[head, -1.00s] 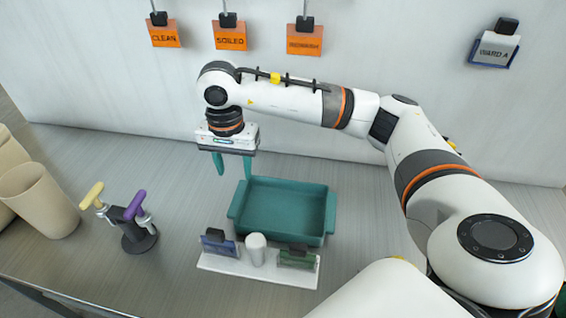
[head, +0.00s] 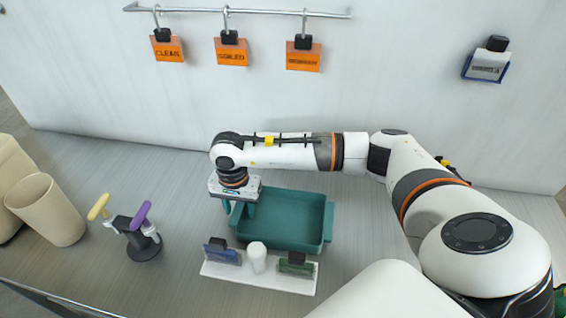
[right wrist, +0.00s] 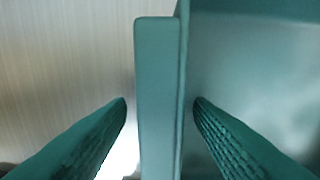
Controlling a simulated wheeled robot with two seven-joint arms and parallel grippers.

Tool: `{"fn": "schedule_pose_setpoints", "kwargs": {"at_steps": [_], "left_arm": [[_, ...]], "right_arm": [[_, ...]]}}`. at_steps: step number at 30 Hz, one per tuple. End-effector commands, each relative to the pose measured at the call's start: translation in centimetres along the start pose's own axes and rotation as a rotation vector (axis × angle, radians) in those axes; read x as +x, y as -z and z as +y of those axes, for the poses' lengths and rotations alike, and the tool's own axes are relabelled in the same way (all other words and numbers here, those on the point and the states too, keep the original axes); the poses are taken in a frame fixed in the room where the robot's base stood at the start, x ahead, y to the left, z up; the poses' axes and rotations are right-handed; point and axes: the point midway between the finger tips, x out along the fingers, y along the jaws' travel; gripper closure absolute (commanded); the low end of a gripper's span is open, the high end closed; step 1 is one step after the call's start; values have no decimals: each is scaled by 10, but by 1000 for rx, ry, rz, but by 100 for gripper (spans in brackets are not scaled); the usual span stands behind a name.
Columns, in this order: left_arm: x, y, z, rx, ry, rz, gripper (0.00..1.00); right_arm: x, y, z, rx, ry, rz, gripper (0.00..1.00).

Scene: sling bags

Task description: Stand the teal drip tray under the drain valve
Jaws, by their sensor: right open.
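The teal drip tray (head: 285,218), an open rectangular pan with end grips, lies flat on the metal counter. My right gripper (head: 238,209) is low over the tray's left end. In the right wrist view my right gripper (right wrist: 160,103) is open, one finger on each side of the tray's left grip (right wrist: 157,90), with gaps on both sides. A black stand with yellow and purple levers (head: 133,228) is left of the tray; I cannot tell whether it is the drain valve. My left gripper is not in view.
A white holder (head: 258,276) with a blue card, a white cylinder and a green card stands close in front of the tray. Beige cups (head: 45,208) stand at far left. Orange tags (head: 231,51) hang from a wall rail. Counter between levers and tray is clear.

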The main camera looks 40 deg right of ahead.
Motion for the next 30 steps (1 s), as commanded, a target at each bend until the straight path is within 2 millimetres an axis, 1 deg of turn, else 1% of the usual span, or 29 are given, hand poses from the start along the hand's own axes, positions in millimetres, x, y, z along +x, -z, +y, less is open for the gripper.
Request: {"fn": "schedule_pose_setpoints", "kwargs": {"at_steps": [2, 3, 11, 12, 19, 22, 26, 30], "left_arm": [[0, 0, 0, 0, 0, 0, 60], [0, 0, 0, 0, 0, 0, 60], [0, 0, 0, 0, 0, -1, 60], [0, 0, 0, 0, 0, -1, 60], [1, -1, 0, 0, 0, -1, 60], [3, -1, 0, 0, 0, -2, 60], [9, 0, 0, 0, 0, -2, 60], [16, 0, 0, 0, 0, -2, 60]], "right_arm": [[0, 0, 0, 0, 0, 0, 53], [0, 0, 0, 0, 0, 0, 56], [0, 0, 0, 0, 0, 0, 99], [0, 0, 0, 0, 0, 0, 100], [-2, 0, 0, 1, 0, -1, 100], [-9, -1, 1, 1, -2, -2, 100], [-30, -1, 1, 1, -6, -4, 100], [-60, -1, 1, 0, -5, -4, 100]]}}
